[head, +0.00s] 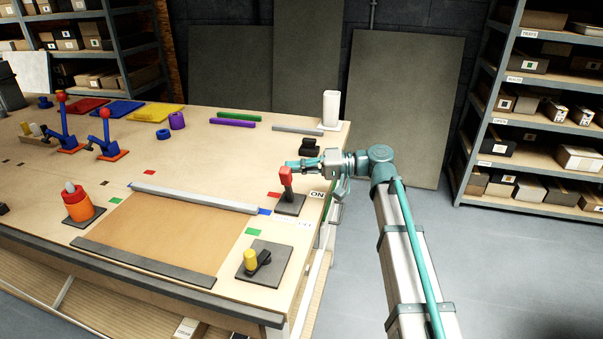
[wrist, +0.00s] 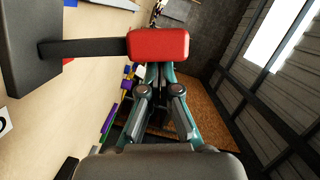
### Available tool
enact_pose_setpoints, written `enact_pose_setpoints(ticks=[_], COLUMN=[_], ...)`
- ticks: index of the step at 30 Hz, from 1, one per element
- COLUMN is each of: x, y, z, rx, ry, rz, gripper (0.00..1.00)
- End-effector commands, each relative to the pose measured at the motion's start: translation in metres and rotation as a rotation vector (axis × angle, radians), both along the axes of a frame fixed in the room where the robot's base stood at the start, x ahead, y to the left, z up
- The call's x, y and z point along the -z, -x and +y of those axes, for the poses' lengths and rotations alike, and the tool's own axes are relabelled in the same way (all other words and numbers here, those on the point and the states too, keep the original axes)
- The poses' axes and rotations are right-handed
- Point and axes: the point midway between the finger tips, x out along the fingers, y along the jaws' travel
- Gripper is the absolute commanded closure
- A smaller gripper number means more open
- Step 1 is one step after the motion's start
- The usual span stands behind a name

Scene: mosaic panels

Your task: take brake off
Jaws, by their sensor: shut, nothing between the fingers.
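A lever with a red handle (head: 286,176) stands upright on a dark base plate (head: 290,204) at the table's right end, beside an "ON" label (head: 317,194). It looks like the brake lever. My gripper (head: 294,164) is shut and empty, at about the height of the handle's top, close beside or behind it. In the wrist view the red handle (wrist: 158,43) crosses in front of my fingertips and hides part of them, with its dark shaft (wrist: 85,48) running left to the base. I cannot tell whether the fingers touch the handle.
A yellow-knobbed lever (head: 250,259) stands on a plate at the front right. A grey bar (head: 195,198) lies along the brown sheet (head: 160,232). A white upright block (head: 331,108) and a black item (head: 309,146) are near the right edge. Blue levers with red knobs (head: 105,140) stand far left.

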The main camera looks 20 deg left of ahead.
Motion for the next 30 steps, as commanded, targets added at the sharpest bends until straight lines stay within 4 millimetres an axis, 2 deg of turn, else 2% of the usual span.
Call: enact_pose_setpoints(ticks=[3,10,30], x=[0.002,0.002,0.003], y=[0.009,0.017,0.022], z=[-0.001,-0.001,-0.001], rx=[0.000,0.000,-0.005], ry=[-0.002,-0.002,0.001], rz=[-0.066,-0.059,-0.055], gripper=[1.00,1.00,1.00])
